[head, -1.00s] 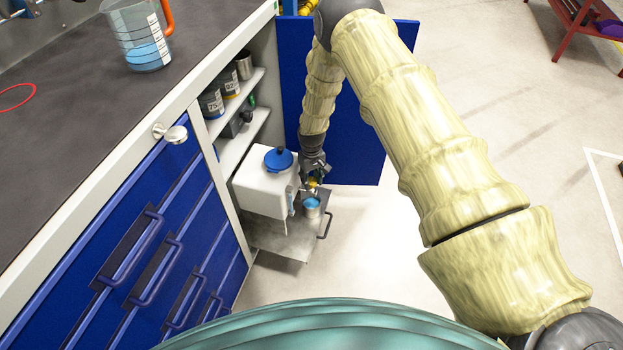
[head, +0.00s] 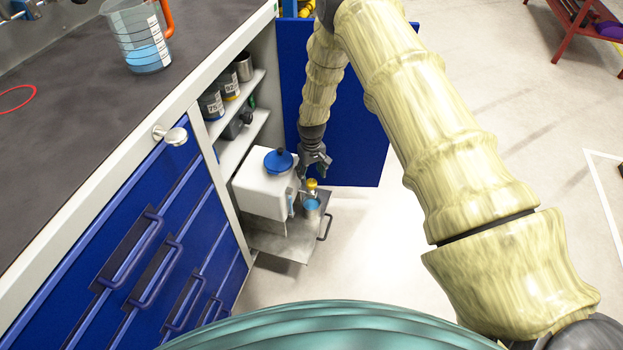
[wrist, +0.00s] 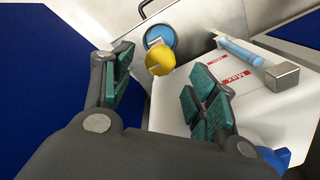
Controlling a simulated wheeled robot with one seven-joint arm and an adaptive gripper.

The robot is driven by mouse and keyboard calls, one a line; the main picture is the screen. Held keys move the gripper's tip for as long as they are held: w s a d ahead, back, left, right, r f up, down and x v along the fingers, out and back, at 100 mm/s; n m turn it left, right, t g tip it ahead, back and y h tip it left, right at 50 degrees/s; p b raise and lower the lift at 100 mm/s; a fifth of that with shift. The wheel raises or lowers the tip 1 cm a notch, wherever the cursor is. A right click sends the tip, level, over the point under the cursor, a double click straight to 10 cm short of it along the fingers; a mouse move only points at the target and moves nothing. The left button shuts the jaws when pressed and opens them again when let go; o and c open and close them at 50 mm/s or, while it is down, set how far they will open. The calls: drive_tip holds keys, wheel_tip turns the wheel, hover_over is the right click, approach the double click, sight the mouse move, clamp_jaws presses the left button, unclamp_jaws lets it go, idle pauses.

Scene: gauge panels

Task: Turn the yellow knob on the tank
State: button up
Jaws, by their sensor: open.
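The white tank (head: 264,191) with a blue lid (head: 278,160) stands on a pull-out shelf in the open cabinet. The yellow knob (head: 312,184) is on the tank's right side, above a metal cup with blue liquid (head: 312,206). In the wrist view the yellow knob (wrist: 160,60) shows beyond my fingers, with the blue liquid behind it. My gripper (head: 318,170) is above the knob and apart from it. In the wrist view my gripper (wrist: 160,95) has its green-padded fingers spread, with nothing between them.
The blue cabinet door (head: 358,130) stands open behind my arm. Shelves with grey jars (head: 212,104) are left of it. The pull-out shelf (head: 275,238) has a handle (head: 326,228). The dark worktop (head: 80,130) holds a beaker (head: 140,40).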

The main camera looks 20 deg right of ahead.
sight(312, 182)
wheel_tip(312, 182, up, 8)
drive_tip(key=shift+f, duration=0.15)
idle(0.6)
drive_tip(key=s+f, duration=0.4)
drive_tip(key=s, duration=0.5)
drive_tip(key=s+f+m, duration=0.1)
drive_tip(key=s+f, duration=0.4)
drive_tip(key=s, duration=0.4)
drive_tip(key=s+f, duration=0.4)
drive_tip(key=s, duration=0.5)
drive_tip(key=s+r+m, duration=0.1)
drive_tip(key=s+r, duration=0.2)
drive_tip(key=s, duration=1.8)
wheel_tip(312, 182, up, 18)
drive_tip(key=p, duration=1.7)
drive_tip(key=shift+s+d+f+p, duration=0.2)
drive_tip(key=shift+s+d+p, duration=0.1)
drive_tip(key=shift+s, duration=0.1)
drive_tip(key=shift+c, duration=0.5)
